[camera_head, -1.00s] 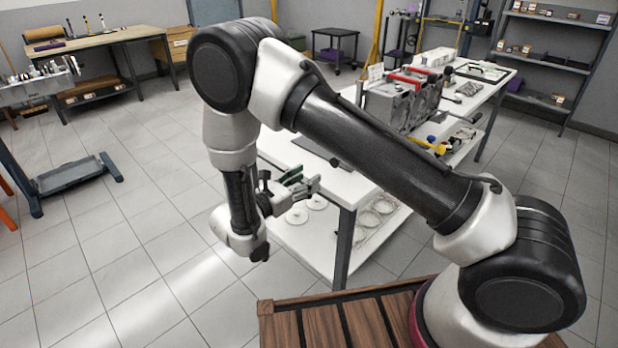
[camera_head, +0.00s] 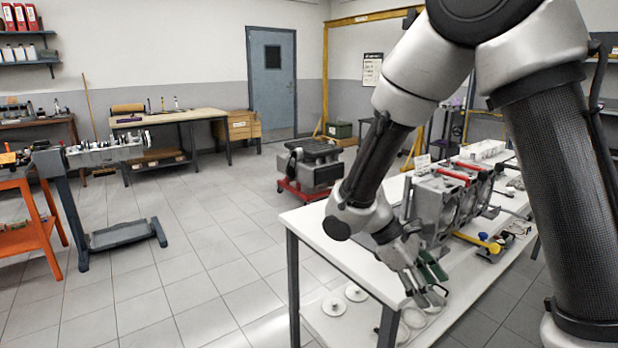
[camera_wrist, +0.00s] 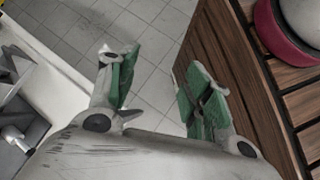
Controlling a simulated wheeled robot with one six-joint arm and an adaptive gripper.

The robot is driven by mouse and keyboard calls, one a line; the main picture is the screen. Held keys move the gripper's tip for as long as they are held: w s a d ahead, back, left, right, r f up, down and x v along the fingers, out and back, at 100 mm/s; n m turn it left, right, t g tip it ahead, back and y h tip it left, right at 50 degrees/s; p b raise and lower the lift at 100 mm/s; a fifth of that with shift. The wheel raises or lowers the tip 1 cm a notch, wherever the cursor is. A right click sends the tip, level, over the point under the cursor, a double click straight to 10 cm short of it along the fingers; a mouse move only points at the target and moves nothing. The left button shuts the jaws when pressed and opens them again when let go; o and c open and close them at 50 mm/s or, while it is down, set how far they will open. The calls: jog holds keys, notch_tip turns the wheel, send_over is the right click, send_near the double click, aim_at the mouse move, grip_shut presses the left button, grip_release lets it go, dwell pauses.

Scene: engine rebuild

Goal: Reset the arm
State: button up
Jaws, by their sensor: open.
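My gripper (camera_head: 428,283) hangs from my bent arm by the near end of the white workbench (camera_head: 340,238) in the head view. Its fingers, with green pads, point down and to the right. In the wrist view my gripper (camera_wrist: 160,82) is open, with the two green-padded fingers well apart. Nothing is between them, and only tiled floor shows in the gap. My arm hides part of the bench.
Grey engine parts with red bars (camera_head: 445,203) stand on the bench close behind my gripper. Round white discs (camera_head: 334,306) lie on its lower shelf. An engine on a red dolly (camera_head: 312,168) stands beyond. The tiled floor (camera_head: 190,250) at left is largely clear.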

jog(key=s+d+r+m+t+y, duration=0.3)
jog(key=s+d+r+m+y, duration=0.1)
jog(key=r, duration=0.5)
jog(key=s+d+r+m+t+y, duration=0.3)
jog(key=s+d+r+m+t, duration=0.1)
jog(key=s+d+r+m, duration=0.2)
notch_tip(320, 180, up, 3)
jog(key=shift+s+d+f+m+y, duration=0.1)
jog(key=shift+s+d+m+y, duration=0.3)
jog(key=shift+d, duration=0.35)
